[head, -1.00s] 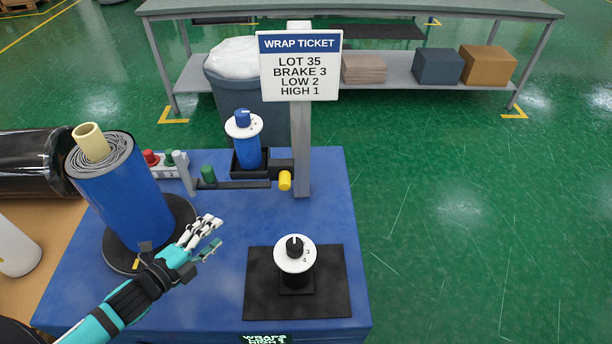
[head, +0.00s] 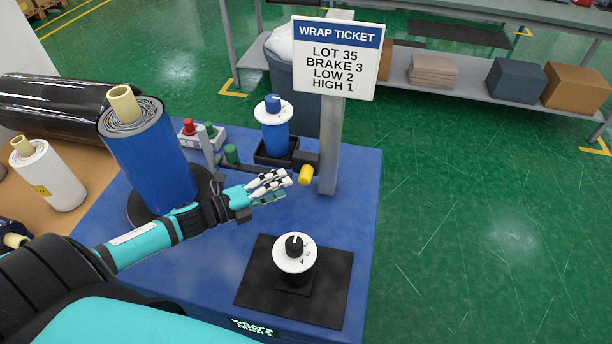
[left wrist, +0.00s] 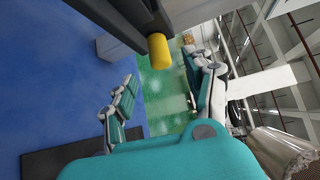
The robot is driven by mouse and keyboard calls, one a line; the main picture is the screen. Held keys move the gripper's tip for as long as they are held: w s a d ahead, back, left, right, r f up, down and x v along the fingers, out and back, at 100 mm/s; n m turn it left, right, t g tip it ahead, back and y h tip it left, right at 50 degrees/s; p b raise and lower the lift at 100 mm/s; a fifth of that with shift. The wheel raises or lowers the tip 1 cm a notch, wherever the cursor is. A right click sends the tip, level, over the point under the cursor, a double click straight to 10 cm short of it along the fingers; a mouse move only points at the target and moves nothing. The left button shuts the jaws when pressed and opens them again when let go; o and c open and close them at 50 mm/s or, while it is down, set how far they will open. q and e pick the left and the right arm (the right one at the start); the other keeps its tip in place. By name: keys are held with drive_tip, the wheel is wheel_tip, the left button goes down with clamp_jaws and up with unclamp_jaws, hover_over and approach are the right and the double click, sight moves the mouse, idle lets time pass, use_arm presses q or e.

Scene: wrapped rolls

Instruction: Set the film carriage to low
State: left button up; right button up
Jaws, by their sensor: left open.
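The film carriage appears to be the dark block (head: 308,158) low on the grey post (head: 329,150). A yellow knob (head: 306,175) sticks out of its front. My left gripper (head: 286,186) is open, its fingers pointing right, just left of the knob. In the left wrist view the yellow knob (left wrist: 159,51) sits between the open fingers (left wrist: 165,92), beyond their tips or near them; contact cannot be told. The wrap ticket (head: 335,58) on the post reads LOT 35, BRAKE 3, LOW 2, HIGH 1.
A tall blue roll (head: 150,160) stands on a black turntable behind my left forearm. A black-knobbed dial (head: 294,252) stands on a dark mat in front. A blue-knobbed dial (head: 273,108) tops a blue cylinder behind. Red and green buttons (head: 188,127) are near the roll.

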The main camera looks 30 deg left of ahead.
sight(305, 178)
use_arm(q)
drive_tip(key=x, duration=0.8)
drive_tip(key=shift+p, duration=0.4)
clamp_jaws()
drive_tip(key=shift+f, duration=0.1)
